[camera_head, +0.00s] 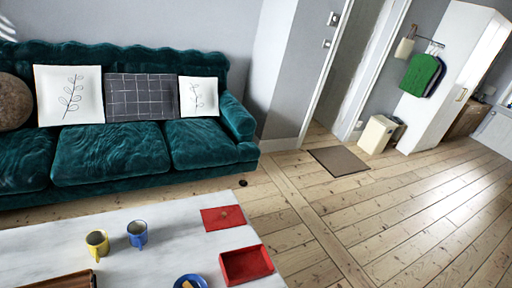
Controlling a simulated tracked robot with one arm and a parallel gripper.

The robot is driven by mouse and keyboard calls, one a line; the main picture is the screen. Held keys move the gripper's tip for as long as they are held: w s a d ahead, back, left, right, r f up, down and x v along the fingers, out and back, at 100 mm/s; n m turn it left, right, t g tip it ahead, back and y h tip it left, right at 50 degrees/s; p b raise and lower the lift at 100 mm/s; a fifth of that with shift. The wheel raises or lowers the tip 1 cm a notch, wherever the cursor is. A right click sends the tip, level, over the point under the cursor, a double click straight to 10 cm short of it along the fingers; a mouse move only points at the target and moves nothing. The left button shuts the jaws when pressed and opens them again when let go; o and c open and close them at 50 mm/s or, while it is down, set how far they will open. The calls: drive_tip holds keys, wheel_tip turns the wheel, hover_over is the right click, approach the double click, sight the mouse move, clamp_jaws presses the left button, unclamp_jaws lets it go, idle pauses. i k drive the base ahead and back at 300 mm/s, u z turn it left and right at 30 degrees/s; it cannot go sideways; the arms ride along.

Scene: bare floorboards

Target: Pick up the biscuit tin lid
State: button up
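A flat red rectangular piece (222,218), which looks like the biscuit tin lid, lies on the white table (175,220) near its right edge. A small dark mark shows on its top. An open red tin (246,265) with raised walls stands nearer to me on the same table, a little apart from the lid. My gripper is not in view.
A yellow mug (97,243), a blue mug (137,234), a blue dish (189,282) and a brown tray (62,282) are also on the table. A teal sofa (110,153) stands behind it. Open floorboards (400,215) lie to the right.

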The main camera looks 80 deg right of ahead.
sight(219, 219)
drive_tip(key=z, duration=1.7)
drive_tip(key=i, duration=0.45)
drive_tip(key=k, duration=0.45)
drive_tip(key=z, duration=0.25)
